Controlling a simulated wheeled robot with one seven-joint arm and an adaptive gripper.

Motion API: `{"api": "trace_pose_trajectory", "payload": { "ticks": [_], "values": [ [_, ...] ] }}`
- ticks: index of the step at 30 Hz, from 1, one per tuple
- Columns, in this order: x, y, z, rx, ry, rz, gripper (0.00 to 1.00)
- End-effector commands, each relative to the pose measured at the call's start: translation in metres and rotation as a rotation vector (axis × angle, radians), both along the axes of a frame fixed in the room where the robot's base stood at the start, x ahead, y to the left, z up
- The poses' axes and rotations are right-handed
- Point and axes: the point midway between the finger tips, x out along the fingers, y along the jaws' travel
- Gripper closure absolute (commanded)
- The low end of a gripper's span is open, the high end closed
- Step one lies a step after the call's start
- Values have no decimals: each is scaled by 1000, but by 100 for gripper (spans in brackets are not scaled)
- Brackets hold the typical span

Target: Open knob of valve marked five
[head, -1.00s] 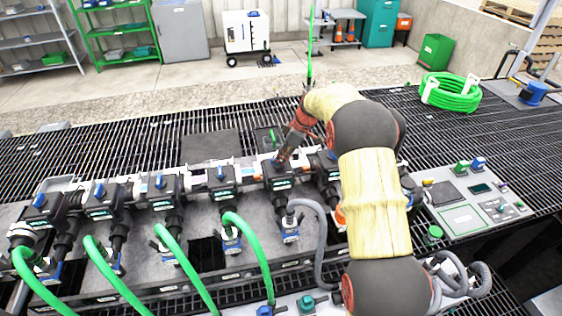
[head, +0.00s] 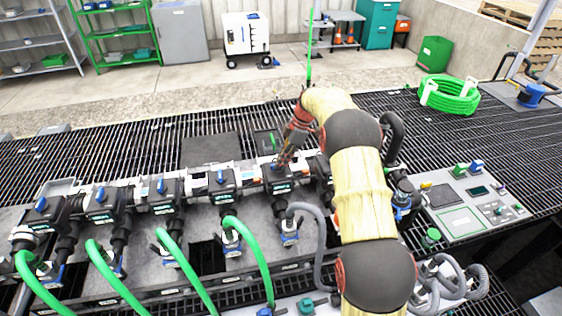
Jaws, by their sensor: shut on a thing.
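A row of black valves with blue knobs runs across the manifold. The valve under my gripper (head: 284,160) is the fifth from the left, with its body (head: 278,172) and a small lit label below the knob. The label's marking is too small to read. My gripper points down and is shut on this valve's blue knob, which the fingers mostly hide, so its angle cannot be told. The neighbouring valve (head: 221,178) to the left shows its blue knob (head: 220,176) uncovered. My arm partly covers the valve on the right.
More blue-knobbed valves (head: 160,190) stand to the left. Green hoses (head: 250,255) and a grey hose (head: 315,222) run from the manifold toward the front. A control panel (head: 465,215) is at the right. The black grating (head: 120,150) behind the row is mostly clear.

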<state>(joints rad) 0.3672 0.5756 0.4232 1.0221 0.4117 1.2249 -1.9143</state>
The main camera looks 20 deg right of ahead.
Motion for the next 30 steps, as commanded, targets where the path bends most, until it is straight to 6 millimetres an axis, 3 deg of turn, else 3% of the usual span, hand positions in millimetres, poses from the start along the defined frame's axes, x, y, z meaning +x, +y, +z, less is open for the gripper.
{"api": "trace_pose_trajectory", "payload": {
  "ticks": [8, 9, 18, 30],
  "values": [
    [1, -1, 0, -3, -3, 2, 100],
    [1, -1, 0, -3, -3, 2, 88],
    [0, 0, 0, -1, -1, 1, 71],
    [0, -3, 6, 0, -2, 0, 70]
  ]
}}
